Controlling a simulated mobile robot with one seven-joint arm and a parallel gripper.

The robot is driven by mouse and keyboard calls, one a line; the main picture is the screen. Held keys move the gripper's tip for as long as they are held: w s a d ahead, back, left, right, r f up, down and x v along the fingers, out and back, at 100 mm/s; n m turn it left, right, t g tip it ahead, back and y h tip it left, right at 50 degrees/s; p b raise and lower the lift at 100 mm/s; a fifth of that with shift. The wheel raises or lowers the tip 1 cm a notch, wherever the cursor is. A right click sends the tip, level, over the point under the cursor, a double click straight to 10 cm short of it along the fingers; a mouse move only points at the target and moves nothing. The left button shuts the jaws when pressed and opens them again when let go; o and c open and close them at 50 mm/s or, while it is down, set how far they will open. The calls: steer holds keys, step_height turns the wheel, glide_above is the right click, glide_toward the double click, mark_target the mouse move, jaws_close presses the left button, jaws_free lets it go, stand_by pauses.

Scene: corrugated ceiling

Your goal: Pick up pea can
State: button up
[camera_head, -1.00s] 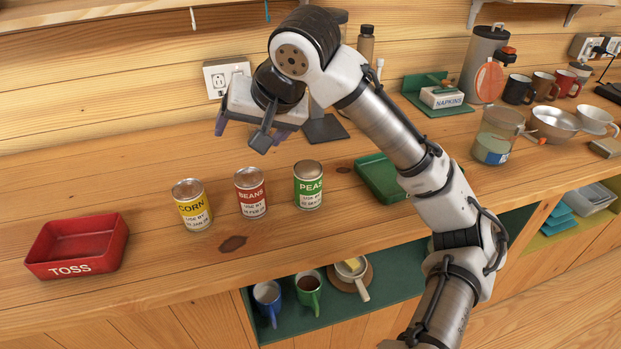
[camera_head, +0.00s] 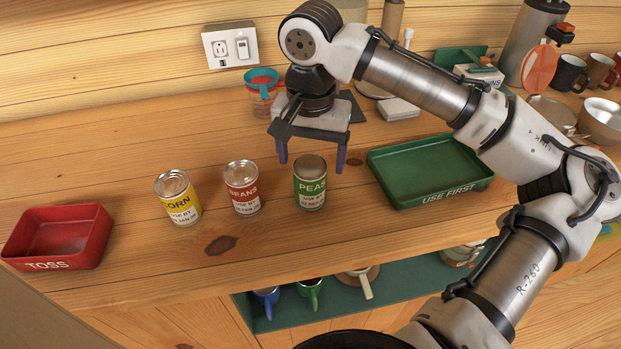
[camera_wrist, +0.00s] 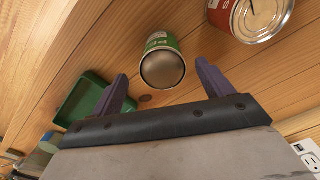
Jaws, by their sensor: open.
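The pea can (camera_head: 310,183) is green and silver with a "PEAS" label and stands upright on the wooden counter. In the wrist view the pea can (camera_wrist: 162,62) shows its metal lid, ahead of and between the finger tips. My gripper (camera_head: 312,163) is open and empty, its purple fingers pointing down just above and behind the can. In the wrist view my gripper (camera_wrist: 160,78) has its fingers spread wide, one toward each side of the can, with no contact visible.
The beans can (camera_head: 242,188) stands close left of the pea can, and the corn can (camera_head: 178,198) is further left. A red TOSS tray (camera_head: 57,238) lies far left. A green USE FIRST tray (camera_head: 432,196) lies right. A measuring cup (camera_head: 262,95) stands behind.

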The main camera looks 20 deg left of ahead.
steer(key=shift+w+a+f+p, duration=0.1)
steer(key=shift+f+p, duration=0.25)
steer(key=shift+f, duration=1.35)
steer(key=shift+a+f+p, duration=0.1)
steer(key=shift+f+p, duration=0.2)
steer(key=shift+f, duration=1.4)
steer(key=c, duration=1.3)
steer(key=shift+o, duration=0.2)
steer(key=shift+r, duration=0.1)
